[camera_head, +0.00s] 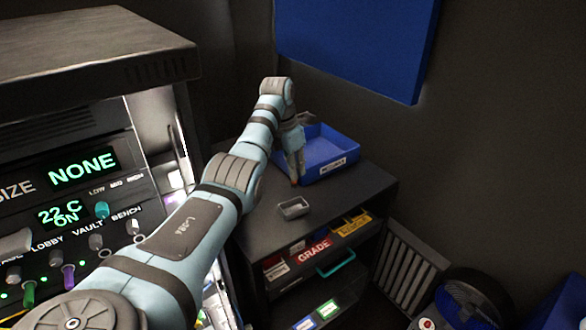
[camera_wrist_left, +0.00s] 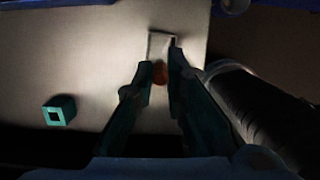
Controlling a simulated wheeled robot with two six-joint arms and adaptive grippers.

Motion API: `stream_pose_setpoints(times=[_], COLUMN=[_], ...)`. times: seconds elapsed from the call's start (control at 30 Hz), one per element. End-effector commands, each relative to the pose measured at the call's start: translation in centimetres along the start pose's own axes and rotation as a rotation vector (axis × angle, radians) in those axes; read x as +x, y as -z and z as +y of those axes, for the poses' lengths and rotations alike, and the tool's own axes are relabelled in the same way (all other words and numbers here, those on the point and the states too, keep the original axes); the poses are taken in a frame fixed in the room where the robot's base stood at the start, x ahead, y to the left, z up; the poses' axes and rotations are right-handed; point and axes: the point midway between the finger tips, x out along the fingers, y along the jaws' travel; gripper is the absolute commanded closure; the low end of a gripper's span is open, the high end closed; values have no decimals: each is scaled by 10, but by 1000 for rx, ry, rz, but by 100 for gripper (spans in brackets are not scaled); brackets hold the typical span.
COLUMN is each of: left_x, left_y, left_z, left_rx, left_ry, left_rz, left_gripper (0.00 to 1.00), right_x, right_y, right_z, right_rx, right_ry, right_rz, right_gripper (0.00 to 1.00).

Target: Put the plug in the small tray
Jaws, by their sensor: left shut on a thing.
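My left gripper (camera_head: 296,178) points down over the cabinet top, in front of the blue bin. In the left wrist view its fingers (camera_wrist_left: 161,70) are shut on a small orange-brown thing, which I take to be the plug (camera_wrist_left: 160,74). In the head view only a small orange spot shows at the fingertips. The small grey tray (camera_head: 293,208) sits on the cabinet top, nearer than the gripper. It also shows in the left wrist view (camera_wrist_left: 161,40), just beyond the fingertips. The plug looks apart from the tray. My right gripper is not in view.
A blue bin (camera_head: 341,170) with a label stands behind the gripper on the dark cabinet top (camera_head: 355,195). Open shelves with labelled items and a teal handle (camera_head: 336,264) lie below. A control panel (camera_head: 60,215) stands at left. The cabinet top right of the tray is clear.

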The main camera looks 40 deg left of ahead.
Motion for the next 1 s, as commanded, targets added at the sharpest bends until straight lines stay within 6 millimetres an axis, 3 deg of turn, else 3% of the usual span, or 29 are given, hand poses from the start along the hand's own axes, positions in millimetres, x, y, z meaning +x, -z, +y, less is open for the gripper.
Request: stream_pose_setpoints(times=[0.6,1.0], left_x=[67,76], left_y=[14,16], left_z=[0,0], left_rx=[2,2], left_ry=[0,-1], left_rz=[3,2], left_gripper=[100,100], right_x=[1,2], right_y=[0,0], right_z=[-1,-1], right_rx=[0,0], right_ry=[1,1], right_rz=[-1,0], right_gripper=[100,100])
